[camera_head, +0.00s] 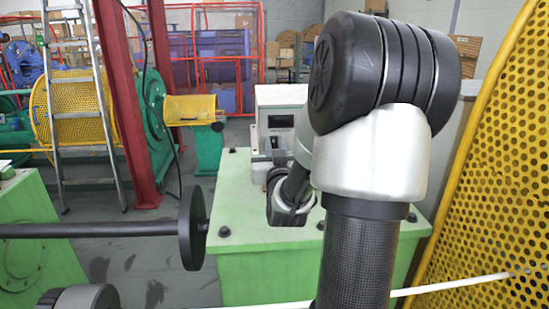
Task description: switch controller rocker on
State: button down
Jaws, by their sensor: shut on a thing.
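The controller (281,98) is a light grey box with a small dark display (281,121) on its front. It stands on the green machine base, left of my arm's large joint. My gripper (277,153) is at the lower front of the controller, partly hidden by my own wrist and arm links. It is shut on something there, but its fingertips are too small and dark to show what. The rocker cannot be made out, and the right side of the controller is behind my arm.
The green base (262,262) has bolts on its top. A black shaft with a round flange (193,228) is at the left front. A yellow perforated guard (490,170) stands close on the right. A ladder (83,105) and red post (128,100) stand at the left.

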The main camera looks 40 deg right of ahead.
jog(key=shift+f+t+h+b, duration=0.6)
jog(key=shift+b, duration=2.6)
jog(key=shift+r+b, duration=0.15)
jog(key=shift+b, duration=0.8)
jog(key=shift+r+t, duration=0.2)
jog(key=shift+t, duration=0.1)
jog(key=shift+r, duration=0.1)
jog(key=c, duration=1.6)
grip_release()
jog(key=shift+c, duration=0.2)
